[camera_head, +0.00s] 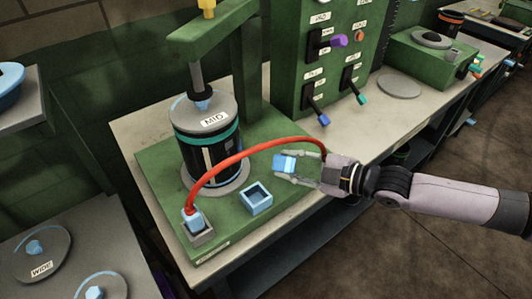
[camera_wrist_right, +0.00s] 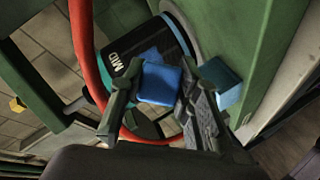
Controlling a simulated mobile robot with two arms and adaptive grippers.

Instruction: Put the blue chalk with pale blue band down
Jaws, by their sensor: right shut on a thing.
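The blue chalk (camera_head: 284,163) is held between the fingertips of my right gripper (camera_head: 292,167), above the green base plate. In the right wrist view the chalk (camera_wrist_right: 160,83) sits between the two fingers of the gripper (camera_wrist_right: 155,95); I cannot clearly make out its pale band. A square, open-topped blue holder (camera_head: 256,201) stands on the plate, below and left of the gripper in the head view. The chalk is apart from it. My left gripper is not in view.
A black cylinder labelled MID (camera_head: 208,146) stands under a green press (camera_head: 246,60). A red hose (camera_head: 250,147) arches over the plate, close behind my gripper, from a blue-topped grey socket (camera_head: 199,233). A green panel (camera_head: 330,65) with levers stands behind.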

